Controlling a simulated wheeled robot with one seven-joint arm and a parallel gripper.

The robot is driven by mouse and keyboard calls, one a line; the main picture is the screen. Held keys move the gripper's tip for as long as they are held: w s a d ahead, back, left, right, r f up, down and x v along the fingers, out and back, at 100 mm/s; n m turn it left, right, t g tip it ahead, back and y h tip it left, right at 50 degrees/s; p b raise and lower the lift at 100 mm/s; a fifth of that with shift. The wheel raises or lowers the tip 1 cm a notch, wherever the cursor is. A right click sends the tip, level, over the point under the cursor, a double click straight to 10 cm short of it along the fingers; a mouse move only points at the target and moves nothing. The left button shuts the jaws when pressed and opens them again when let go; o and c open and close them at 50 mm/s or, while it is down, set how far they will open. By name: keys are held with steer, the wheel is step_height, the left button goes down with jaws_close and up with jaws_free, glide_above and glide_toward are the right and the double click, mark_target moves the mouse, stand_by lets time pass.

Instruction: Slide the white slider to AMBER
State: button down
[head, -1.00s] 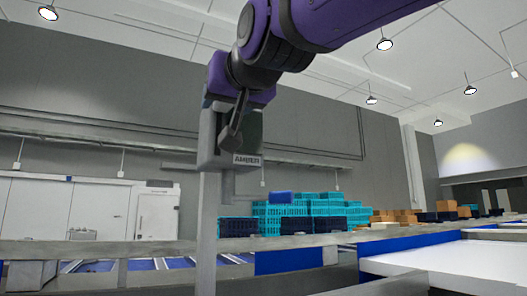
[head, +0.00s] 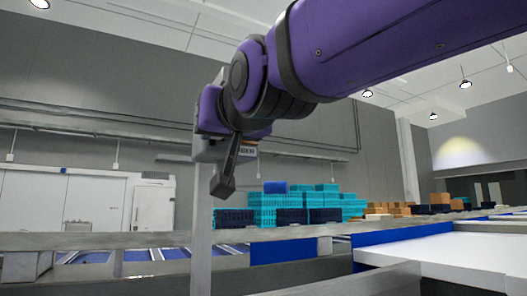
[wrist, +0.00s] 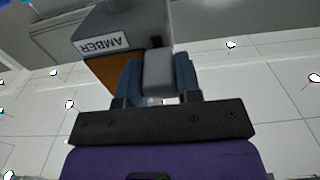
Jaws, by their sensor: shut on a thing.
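A grey box with an AMBER label (wrist: 103,44) is at the upper left of the wrist view, and an orange panel (wrist: 102,71) shows below the label. The light grey-white slider (wrist: 158,72) is between the blue fingers of my gripper (wrist: 158,64), which is shut on it. The slider sits close beside the label, slightly to its right in the picture. In the head view the box (head: 207,153) stands on a post, mostly hidden behind my purple arm. Only part of its label shows there.
A grey post (head: 202,235) rises under the box. A metal rail (head: 110,240) runs across in front. Teal crates (head: 275,212) are stacked behind, and a white table surface (head: 460,252) is at the right. Open space surrounds the arm above the rail.

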steer(key=shift+f, duration=0.3)
steer(key=c, duration=0.8)
jaws_free()
steer(key=shift+s+r, duration=0.1)
steer(key=shift+s+d, duration=0.15)
steer(key=shift+s, duration=0.1)
steer(key=v, duration=1)
